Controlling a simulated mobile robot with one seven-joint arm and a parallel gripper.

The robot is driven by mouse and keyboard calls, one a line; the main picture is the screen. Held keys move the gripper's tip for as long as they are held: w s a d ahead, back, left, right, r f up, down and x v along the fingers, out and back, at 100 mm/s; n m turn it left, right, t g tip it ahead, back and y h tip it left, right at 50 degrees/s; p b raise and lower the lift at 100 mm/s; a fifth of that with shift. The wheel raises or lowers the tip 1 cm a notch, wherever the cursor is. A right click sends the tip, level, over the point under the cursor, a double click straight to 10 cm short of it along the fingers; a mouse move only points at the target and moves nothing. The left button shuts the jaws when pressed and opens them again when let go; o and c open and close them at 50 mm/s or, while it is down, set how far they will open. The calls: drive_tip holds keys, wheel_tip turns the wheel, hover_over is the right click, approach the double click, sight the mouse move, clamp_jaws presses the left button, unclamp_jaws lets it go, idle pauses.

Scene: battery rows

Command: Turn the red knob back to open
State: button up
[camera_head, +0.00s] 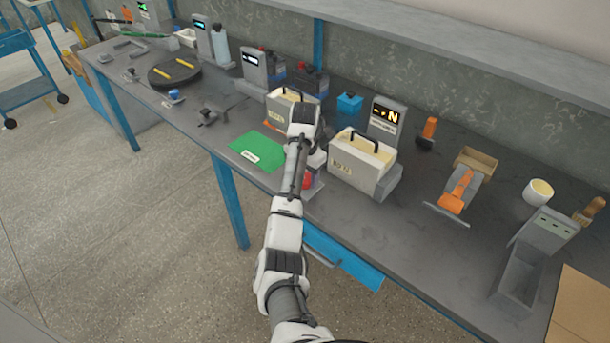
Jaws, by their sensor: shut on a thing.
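The red knob (308,181) shows as a small red patch beside my forearm, low at the front of the bench, on a grey base. My arm reaches up from the bottom of the view and bends down at the wrist. My gripper (313,172) points down at the knob and is shut on it. My forearm hides most of the fingers and part of the knob, so I cannot tell which way the knob is turned.
A cream battery box (357,168) with a black handle stands just right of my gripper; another box (290,101) is behind my wrist. A green mat (257,150) lies to the left. A grey display unit (386,117) stands behind. The bench's front edge is close.

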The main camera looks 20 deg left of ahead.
drive_tip(key=shift+r+n, duration=0.15)
drive_tip(key=shift+n, duration=1.45)
drive_tip(key=o, duration=1)
drive_tip(key=shift+a, duration=0.1)
